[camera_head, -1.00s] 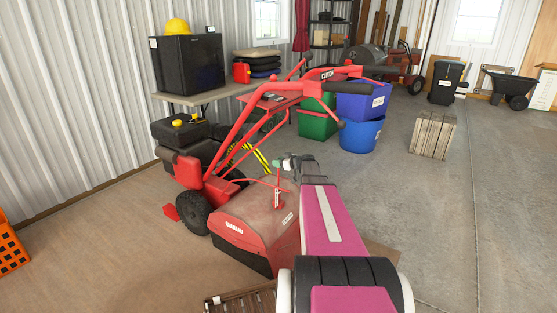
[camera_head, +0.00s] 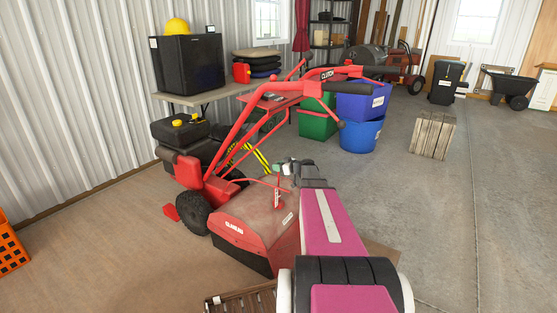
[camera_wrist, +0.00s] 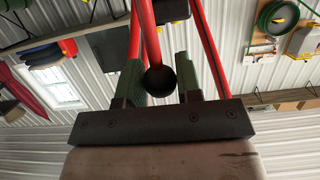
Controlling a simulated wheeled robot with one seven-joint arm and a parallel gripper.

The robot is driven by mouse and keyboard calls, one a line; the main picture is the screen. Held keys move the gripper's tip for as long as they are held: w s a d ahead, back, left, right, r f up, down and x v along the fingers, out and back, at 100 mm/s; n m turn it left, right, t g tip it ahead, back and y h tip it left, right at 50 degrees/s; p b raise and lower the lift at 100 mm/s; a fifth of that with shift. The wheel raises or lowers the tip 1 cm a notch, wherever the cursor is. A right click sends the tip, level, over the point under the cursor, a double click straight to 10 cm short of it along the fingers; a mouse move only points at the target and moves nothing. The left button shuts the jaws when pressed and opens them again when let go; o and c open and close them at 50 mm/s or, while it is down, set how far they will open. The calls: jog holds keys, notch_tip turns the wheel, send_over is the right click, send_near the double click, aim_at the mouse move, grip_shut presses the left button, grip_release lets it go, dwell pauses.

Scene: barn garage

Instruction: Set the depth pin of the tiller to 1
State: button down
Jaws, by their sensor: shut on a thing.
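The red tiller (camera_head: 240,228) stands on the floor at the centre left in the head view, its handlebars reaching up and right. My gripper (camera_head: 283,165) is just above its rear hood, where a thin red rod and a small upright red piece (camera_head: 277,198) show. In the wrist view my gripper (camera_wrist: 160,78) has its green fingers on either side of a black ball knob (camera_wrist: 160,80) at the end of a red rod. It is shut on this knob. The depth pin's holes and numbers are too small or hidden to read.
Blue bins (camera_head: 361,135) and a green bin (camera_head: 318,117) stand behind the tiller. A table (camera_head: 195,98) with a black box is along the left wall. A wooden crate (camera_head: 432,134) stands at right. The concrete floor on the right is mostly clear.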

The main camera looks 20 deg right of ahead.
jog(key=shift+f, duration=2.05)
grip_release()
jog(key=shift+d, duration=0.1)
jog(key=v, duration=0.9)
jog(key=shift+f, duration=0.1)
dwell(0.4)
